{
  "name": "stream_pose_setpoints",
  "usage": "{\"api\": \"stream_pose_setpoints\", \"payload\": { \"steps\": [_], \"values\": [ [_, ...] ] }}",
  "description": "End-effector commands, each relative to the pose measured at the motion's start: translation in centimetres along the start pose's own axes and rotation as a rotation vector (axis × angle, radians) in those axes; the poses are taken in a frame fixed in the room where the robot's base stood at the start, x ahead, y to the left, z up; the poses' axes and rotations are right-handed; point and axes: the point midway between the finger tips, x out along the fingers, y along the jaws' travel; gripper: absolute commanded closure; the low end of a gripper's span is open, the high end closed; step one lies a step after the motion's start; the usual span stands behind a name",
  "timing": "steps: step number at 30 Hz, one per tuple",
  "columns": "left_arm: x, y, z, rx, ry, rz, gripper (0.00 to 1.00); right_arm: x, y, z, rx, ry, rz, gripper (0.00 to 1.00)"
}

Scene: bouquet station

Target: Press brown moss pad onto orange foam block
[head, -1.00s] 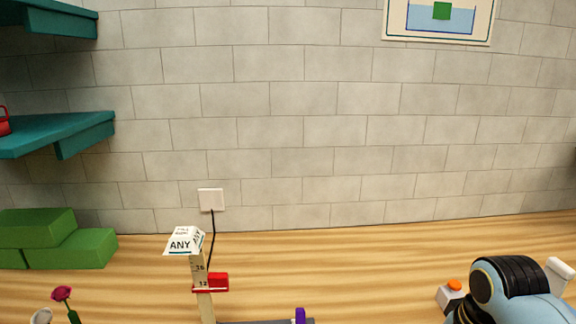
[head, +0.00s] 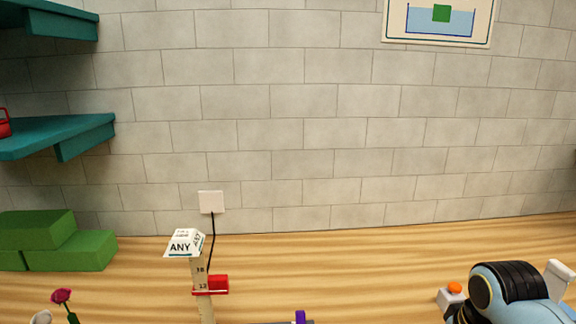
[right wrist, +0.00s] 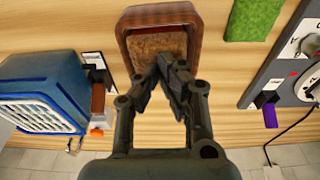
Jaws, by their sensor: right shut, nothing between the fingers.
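The brown moss pad (right wrist: 158,48) shows in the right wrist view as a rough brown surface inside a reddish-brown rimmed tray (right wrist: 126,22). My right gripper (right wrist: 170,62) is shut and empty, its fingertips together over the near part of the moss. I cannot tell whether the tips touch it. The fingers hide part of the moss and the tray's near edge. No orange foam block can be made out; anything under the moss is hidden. My left gripper is in neither view.
In the right wrist view, a blue crate-like box (right wrist: 42,98) stands left, a green pad (right wrist: 254,18) lies upper right, and a grey device with a purple lever (right wrist: 269,113) is at right. Green blocks (head: 70,250) and a measuring post (head: 201,285) show in the head view.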

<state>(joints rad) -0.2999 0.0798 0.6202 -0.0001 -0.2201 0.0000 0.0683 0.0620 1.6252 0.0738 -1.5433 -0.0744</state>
Motion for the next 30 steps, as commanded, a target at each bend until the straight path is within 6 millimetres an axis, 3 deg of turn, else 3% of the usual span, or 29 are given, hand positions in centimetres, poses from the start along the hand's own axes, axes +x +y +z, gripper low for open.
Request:
{"api": "stream_pose_setpoints", "payload": {
  "steps": [30],
  "values": [
    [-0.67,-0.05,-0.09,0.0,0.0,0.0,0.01,0.23,0.0,0.2,0.0,-0.005,0.0,1.0]
  ]
}}
